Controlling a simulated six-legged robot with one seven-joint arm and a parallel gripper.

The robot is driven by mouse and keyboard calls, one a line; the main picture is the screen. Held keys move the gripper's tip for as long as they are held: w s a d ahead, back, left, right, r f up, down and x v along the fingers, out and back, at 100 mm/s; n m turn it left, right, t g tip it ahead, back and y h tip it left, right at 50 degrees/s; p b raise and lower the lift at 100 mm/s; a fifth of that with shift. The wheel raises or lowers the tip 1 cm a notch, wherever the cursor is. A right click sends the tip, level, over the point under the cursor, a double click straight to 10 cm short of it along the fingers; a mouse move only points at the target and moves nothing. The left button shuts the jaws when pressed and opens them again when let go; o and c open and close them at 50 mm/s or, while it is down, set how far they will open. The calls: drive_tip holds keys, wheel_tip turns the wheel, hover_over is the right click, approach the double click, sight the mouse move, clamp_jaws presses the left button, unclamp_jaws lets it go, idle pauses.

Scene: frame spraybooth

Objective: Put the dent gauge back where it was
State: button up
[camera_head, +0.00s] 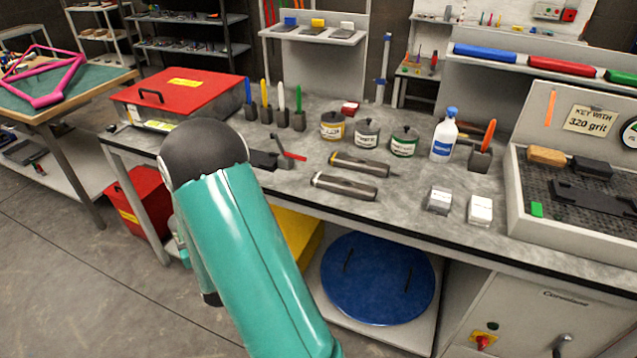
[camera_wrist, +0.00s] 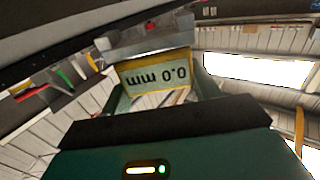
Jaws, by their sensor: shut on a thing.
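The dent gauge (camera_wrist: 157,77) shows in the wrist view as a yellow-edged panel reading "0.0 mm" upside down, with a grey part above it. My gripper (camera_wrist: 160,97) is shut on it, with one teal finger at each side. The gauge appears upside down in this view. In the head view my teal arm covers the left front of the bench, and I cannot make out the gripper or the gauge there. The spot where the gauge was is not clear from these frames.
The grey workbench (camera_head: 408,195) holds a red-lidded box (camera_head: 185,95), several upright coloured tools, three cans, a white bottle (camera_head: 444,135), two dark cylindrical tools (camera_head: 345,187) and two small blocks. A black tool with a red lever (camera_head: 287,150) lies beside my arm. The bench's front middle has bare room.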

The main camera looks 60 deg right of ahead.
drive_tip(key=s+d+r+m+g+h, duration=0.8)
drive_tip(key=s+d+r, duration=0.85)
drive_tip(key=d, duration=0.25)
drive_tip(key=s+d+r+m+g, duration=0.1)
drive_tip(key=s+g, duration=0.1)
drive_tip(key=s, duration=0.3)
drive_tip(key=s+d+r+m+g+h, duration=0.1)
drive_tip(key=s+d+r+g, duration=0.1)
drive_tip(key=s, duration=0.4)
drive_tip(key=shift+d+r+g, duration=0.15)
drive_tip(key=shift+d+g, duration=0.1)
drive_tip(key=shift+g, duration=0.05)
drive_tip(key=shift+d, duration=0.1)
